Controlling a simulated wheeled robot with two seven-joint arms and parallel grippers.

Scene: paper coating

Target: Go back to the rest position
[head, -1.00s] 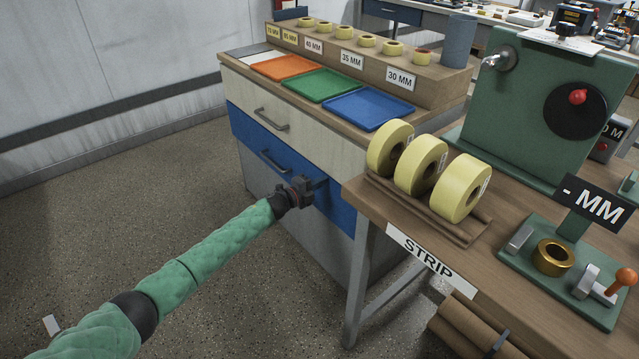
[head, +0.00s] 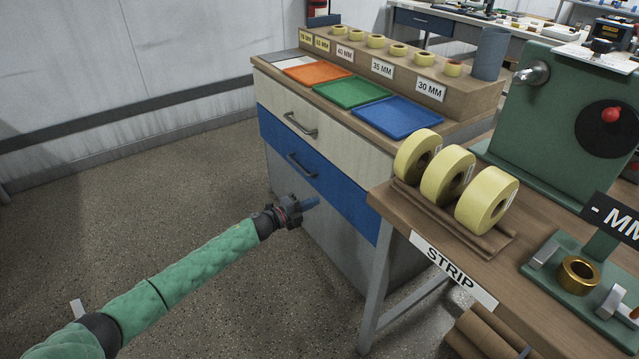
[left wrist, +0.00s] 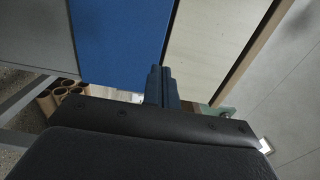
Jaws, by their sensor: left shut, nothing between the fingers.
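My left gripper (head: 309,203) reaches in from the left on its green-sleeved arm and hangs in front of the drawer cabinet (head: 330,240), below the blue drawer (head: 335,188). Its fingers are together and empty. In the left wrist view the closed fingers (left wrist: 162,86) show dark against the blue drawer front (left wrist: 118,38). I cannot tell the exact gap between the fingertips and the cabinet. My right gripper is not in view.
The wooden bench (head: 400,208) with yellow strip rolls (head: 488,199) juts out right of the gripper, on a metal leg (head: 374,290). Orange, green and blue trays (head: 400,117) lie on the cabinet top. Open floor (head: 190,190) lies to the left.

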